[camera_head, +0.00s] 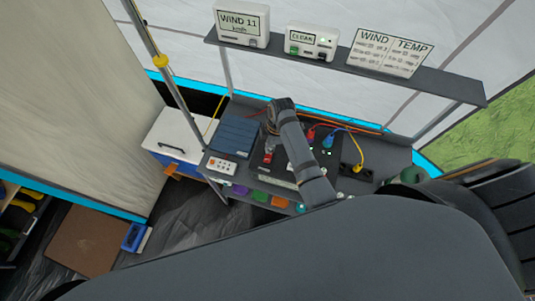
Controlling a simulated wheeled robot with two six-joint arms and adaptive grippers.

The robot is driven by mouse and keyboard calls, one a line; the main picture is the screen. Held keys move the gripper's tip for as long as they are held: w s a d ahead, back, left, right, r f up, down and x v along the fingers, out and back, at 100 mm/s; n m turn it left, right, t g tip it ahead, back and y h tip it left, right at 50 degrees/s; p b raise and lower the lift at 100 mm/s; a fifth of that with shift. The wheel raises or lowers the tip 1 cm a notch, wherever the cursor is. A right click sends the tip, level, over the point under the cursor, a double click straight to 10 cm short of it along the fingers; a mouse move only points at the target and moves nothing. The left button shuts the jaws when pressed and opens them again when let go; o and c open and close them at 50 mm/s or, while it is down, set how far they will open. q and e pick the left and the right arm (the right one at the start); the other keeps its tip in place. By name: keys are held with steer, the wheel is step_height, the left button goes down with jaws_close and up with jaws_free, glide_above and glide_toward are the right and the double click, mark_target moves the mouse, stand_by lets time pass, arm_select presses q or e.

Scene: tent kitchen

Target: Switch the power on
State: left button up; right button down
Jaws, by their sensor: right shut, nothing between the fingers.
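The power equipment stands on a dark desk (395,158) in the middle of the view. My right gripper (269,143) points down over the desk and is shut and empty. Just below its tips is a small red part (267,159), perhaps a switch; I cannot tell whether they touch. A white socket strip (222,166) is at the desk's left end. A black socket block (356,172) with a yellow plug is at the right. Red and blue plugs (327,139) sit between, near small green lights. My right arm hides part of the desk. My left gripper is not in view.
A dark shelf (340,68) above the desk holds a WIND display (242,24), a small CLEAR box (312,41) and a WIND TEMP board (388,52). A dark blue box (235,135) stands left of my gripper. A white-lidded cooler (178,132) is left of the desk.

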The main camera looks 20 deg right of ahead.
steer(key=shift+r, duration=2.4)
